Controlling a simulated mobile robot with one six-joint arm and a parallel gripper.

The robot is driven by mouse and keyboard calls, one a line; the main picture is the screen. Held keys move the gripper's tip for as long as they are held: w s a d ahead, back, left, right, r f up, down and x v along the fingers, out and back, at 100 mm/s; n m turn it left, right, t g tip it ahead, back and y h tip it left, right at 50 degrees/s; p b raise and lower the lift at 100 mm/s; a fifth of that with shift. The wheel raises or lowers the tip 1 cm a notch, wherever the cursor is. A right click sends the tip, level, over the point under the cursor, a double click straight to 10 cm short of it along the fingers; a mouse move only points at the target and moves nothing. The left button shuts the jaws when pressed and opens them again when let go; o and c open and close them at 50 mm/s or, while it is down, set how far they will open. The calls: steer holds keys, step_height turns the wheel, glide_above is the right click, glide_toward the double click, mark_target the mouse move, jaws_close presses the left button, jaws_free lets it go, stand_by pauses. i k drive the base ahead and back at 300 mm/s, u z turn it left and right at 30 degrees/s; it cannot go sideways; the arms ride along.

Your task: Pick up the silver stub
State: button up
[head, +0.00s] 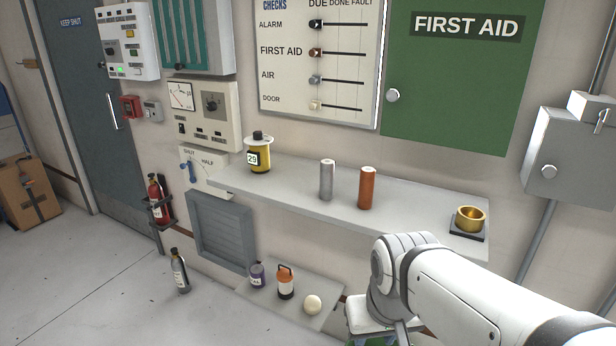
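The silver stub (327,181) is a plain grey metal cylinder with a pale top. It stands upright on the long grey wall shelf (425,204), near the middle. A copper-brown cylinder of similar size (367,189) stands just to its right, with a small gap between them. My arm reaches in from the lower right, in front of and below the shelf, and bends down at the bottom edge. My gripper's fingers do not show. Nothing covers the stub.
The shelf also holds a yellow canister (259,157) at left and a brass cup (470,218) on a dark pad at right. A lower ledge (315,283) carries a purple jar, an orange-topped lantern and a pale ball. Boards and a green cabinet (455,80) hang above.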

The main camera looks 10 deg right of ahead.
mark_target(326, 166)
steer(key=i, duration=0.9)
steer(key=u, duration=0.05)
